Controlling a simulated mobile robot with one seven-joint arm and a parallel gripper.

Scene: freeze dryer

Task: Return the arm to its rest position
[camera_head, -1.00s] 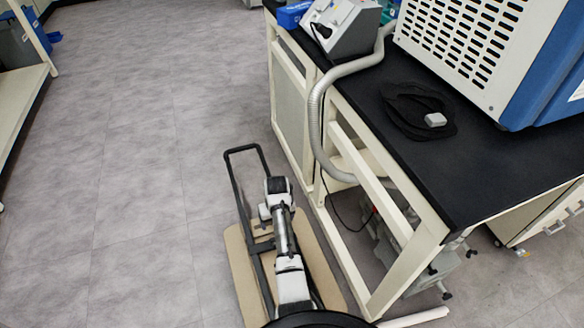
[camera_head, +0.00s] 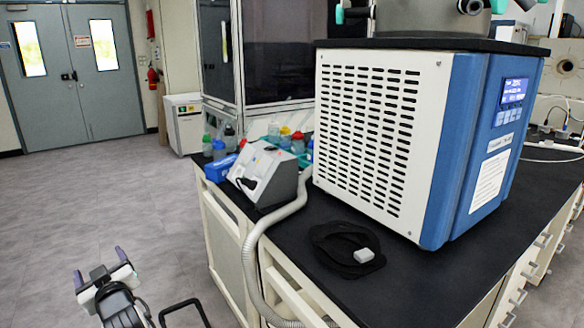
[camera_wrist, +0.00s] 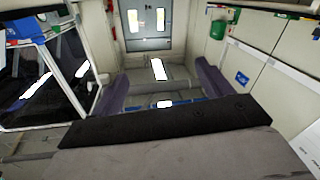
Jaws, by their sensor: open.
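My gripper (camera_head: 99,267) shows at the lower left of the head view, over the grey floor and to the left of the bench. Its two purple-grey fingers stand apart with nothing between them. In the wrist view the fingers are spread left and right of an empty gap (camera_wrist: 160,88), facing the far double doors (camera_wrist: 143,22). Part of my arm is below the gripper, cut off by the frame's bottom edge. The gripper touches nothing that I can see.
The black-topped bench (camera_head: 400,290) fills the right, bearing the blue and white freeze dryer (camera_head: 370,130), a grey instrument (camera_head: 268,172), a ribbed hose (camera_head: 262,235) and a black coiled item (camera_head: 335,240). Open floor (camera_head: 120,190) lies left, towards the grey doors (camera_head: 75,75).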

